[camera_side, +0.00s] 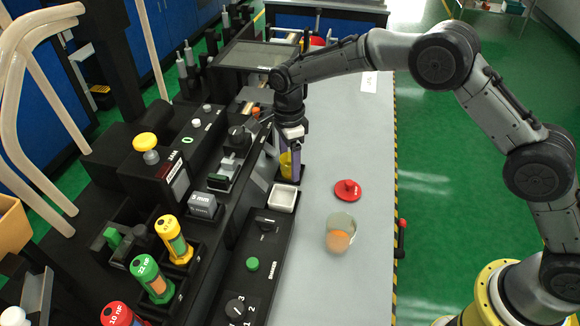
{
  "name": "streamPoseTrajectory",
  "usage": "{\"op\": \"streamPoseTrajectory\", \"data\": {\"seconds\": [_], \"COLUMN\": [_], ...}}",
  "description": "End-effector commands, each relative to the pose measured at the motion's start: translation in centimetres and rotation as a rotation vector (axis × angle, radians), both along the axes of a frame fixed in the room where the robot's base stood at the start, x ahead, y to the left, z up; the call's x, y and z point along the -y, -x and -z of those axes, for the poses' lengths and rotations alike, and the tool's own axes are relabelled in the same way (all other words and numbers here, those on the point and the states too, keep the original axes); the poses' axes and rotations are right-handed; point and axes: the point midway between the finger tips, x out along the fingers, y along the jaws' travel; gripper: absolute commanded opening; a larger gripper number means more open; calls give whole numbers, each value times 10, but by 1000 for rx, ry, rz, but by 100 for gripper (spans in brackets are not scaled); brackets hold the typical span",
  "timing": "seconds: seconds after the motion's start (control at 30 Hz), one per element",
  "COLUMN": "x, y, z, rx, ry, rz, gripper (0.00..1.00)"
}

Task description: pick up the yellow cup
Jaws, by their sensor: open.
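A small yellow object (285,165), seemingly the yellow cup, stands by the right edge of the black console, behind the white square tray. My gripper (291,168) points down right at it, and the fingers partly hide it. The gripper is open. I cannot tell from this view whether the yellow object is between the fingers or just beside them, or whether they touch it.
The white square tray (284,197) is just in front of my gripper. A red knobbed lid (347,190) and a clear jar with orange contents (340,232) stand on the grey table (350,290). Yellow (174,240), green (152,279) and red (120,316) cylinders stand at left.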

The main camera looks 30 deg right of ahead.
Motion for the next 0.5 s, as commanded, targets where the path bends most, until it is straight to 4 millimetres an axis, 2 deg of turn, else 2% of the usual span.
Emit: {"op": "streamPoseTrajectory", "data": {"seconds": [0.2, 0.5], "x": [0, 0], "y": [0, 0], "z": [1, 0], "rx": [0, 0], "ry": [0, 0], "rz": [0, 0], "gripper": [76, 22]}}
